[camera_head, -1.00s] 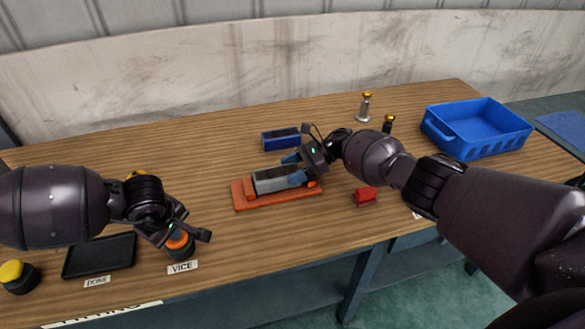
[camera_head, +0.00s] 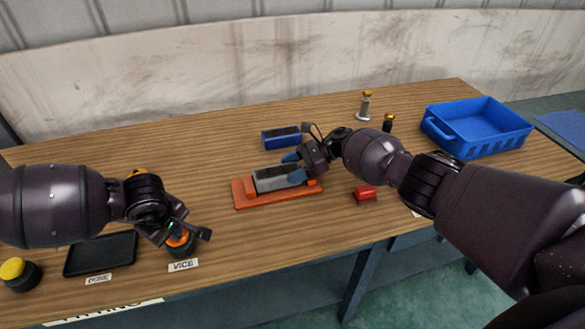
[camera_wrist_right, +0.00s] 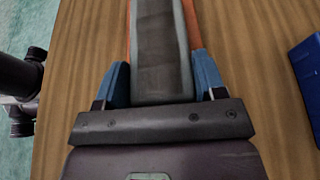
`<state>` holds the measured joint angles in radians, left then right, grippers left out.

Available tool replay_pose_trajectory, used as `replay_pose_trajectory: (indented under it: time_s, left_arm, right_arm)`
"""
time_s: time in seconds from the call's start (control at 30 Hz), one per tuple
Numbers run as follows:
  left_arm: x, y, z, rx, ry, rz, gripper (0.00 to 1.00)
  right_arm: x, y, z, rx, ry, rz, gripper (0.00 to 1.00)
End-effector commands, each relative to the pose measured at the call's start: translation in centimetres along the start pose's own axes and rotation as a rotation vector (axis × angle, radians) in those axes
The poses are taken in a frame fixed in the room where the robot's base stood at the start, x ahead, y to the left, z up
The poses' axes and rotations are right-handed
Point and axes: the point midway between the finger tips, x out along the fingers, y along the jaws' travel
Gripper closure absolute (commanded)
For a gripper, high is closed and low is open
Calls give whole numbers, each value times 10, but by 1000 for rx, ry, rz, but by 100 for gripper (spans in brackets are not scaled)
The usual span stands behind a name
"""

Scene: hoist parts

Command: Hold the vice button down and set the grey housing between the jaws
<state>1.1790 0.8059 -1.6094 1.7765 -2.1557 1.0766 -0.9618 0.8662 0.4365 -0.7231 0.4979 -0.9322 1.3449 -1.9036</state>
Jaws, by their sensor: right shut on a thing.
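The grey housing (camera_head: 277,180) lies at the orange vice (camera_head: 245,196) on the table; whether its underside touches the vice is hard to tell. My right gripper (camera_head: 296,168) is shut on the right end of the housing. In the right wrist view the blue fingertips (camera_wrist_right: 160,85) flank the grey housing (camera_wrist_right: 160,55), with orange vice parts on both sides of it. The orange vice button (camera_head: 180,241) sits on a dark base behind the VICE label. My left gripper (camera_head: 188,232) is over the button, and its fingers partly cover it; contact and finger opening are unclear.
A blue housing (camera_head: 281,138) lies behind the vice. A red part (camera_head: 365,193) lies to its right. A blue crate (camera_head: 478,128) and two gold-topped parts (camera_head: 366,105) stand at the back right. A black tray (camera_head: 100,254) and a yellow button (camera_head: 14,270) are front left.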

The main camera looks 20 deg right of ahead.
Motion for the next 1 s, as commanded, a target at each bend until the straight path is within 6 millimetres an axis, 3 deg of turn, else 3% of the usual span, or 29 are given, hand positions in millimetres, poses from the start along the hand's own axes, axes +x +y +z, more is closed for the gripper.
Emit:
replay_pose_trajectory:
  time_s: [0.03, 0.07, 0.23, 0.63, 1.0]
  left_arm:
    - [2, -1, 1, 0, -2, -2, 100]
    - [2, -1, 1, 0, -2, -2, 100]
    - [3, -1, 1, 0, -2, -2, 100]
    - [4, -1, 1, 0, -1, -3, 100]
    - [2, 0, 0, 0, 0, 0, 100]
  right_arm:
    - [4, 6, -12, 14, 9, 3, 74]
    - [4, 6, -12, 14, 9, 3, 32]
    - [4, 6, -12, 14, 11, 4, 7]
    - [-3, 6, -14, 15, 14, 4, 7]
    - [-54, 4, -4, 4, 8, 0, 7]
